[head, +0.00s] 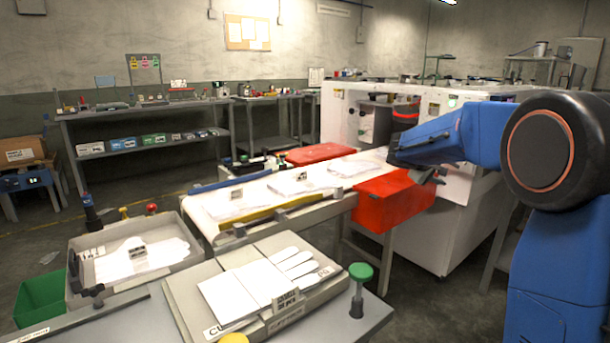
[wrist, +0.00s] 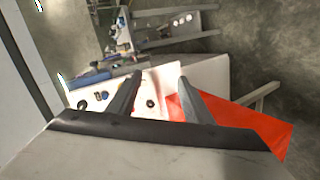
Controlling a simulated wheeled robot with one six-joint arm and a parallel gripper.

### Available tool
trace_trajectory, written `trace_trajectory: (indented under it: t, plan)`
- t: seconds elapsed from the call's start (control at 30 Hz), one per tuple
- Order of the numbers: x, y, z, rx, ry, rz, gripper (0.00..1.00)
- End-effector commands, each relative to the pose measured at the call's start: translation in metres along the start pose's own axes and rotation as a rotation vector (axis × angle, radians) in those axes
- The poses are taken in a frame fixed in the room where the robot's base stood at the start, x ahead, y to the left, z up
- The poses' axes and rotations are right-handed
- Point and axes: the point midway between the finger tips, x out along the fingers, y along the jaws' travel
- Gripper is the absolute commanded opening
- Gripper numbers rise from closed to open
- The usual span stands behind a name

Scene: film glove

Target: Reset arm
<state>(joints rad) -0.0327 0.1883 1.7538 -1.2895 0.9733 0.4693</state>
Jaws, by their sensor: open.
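My gripper (head: 430,174) is at the end of my blue arm, above the right end of the conveyor-like table and the red bin (head: 390,203) in the head view. In the wrist view my gripper (wrist: 160,88) shows two dark fingers spread apart with nothing between them. The red bin (wrist: 255,125) lies beyond and to the right of the fingers there. The pale surface of the white machine seems to fill the lower part of the wrist view.
A long white-topped table (head: 260,195) carries flat white film pieces. A grey tray (head: 190,262) and a grey fixture (head: 185,298) holding white glove shapes stand in front. A green-knobbed post (head: 360,275) is near the fixture. The white machine (head: 440,225) stands behind the red bin.

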Motion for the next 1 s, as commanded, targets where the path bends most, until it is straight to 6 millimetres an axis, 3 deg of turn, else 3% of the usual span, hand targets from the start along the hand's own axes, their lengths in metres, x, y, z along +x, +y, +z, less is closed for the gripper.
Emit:
trace_trajectory:
  t: [0.23, 0.47, 0.77, 1.0]
  plan:
    - [-0.053, -0.001, 0.083, 0.068, -0.056, -0.144, 0.46]
    - [-0.101, -0.018, 0.157, 0.129, -0.096, -0.284, 0.46]
    - [-0.165, -0.053, 0.247, 0.209, -0.124, -0.473, 0.46]
    - [-0.215, -0.091, 0.313, 0.274, -0.130, -0.628, 0.46]
